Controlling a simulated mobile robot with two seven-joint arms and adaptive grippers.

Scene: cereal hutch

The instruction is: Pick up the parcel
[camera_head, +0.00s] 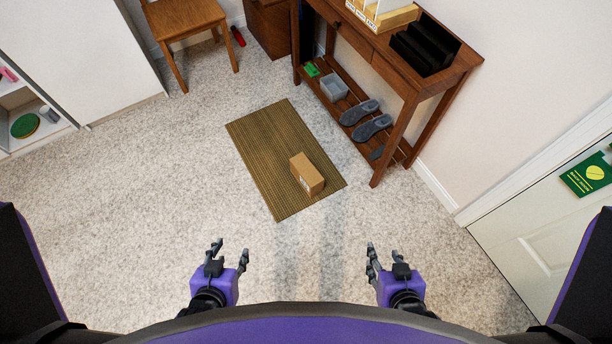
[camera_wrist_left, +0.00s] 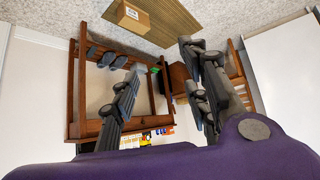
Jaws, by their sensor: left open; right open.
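The parcel (camera_head: 307,174) is a small brown cardboard box with a white label. It lies on a brown striped doormat (camera_head: 262,150) on the carpet, near the mat's right front part. In the left wrist view the parcel (camera_wrist_left: 133,17) shows near the top edge, beyond the fingers. My left gripper (camera_head: 228,249) is open and empty, in front of the mat and left of the parcel. It also shows open in the left wrist view (camera_wrist_left: 158,75). My right gripper (camera_head: 371,258) is open and empty, in front and right of the parcel. Both are well apart from it.
A wooden console table (camera_head: 408,80) with shoes (camera_head: 372,127) on its lower shelf stands behind and right of the mat. A wooden chair (camera_head: 185,22) is at the back left. A door (camera_head: 545,240) is at the right. Carpet around the mat's left and front is clear.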

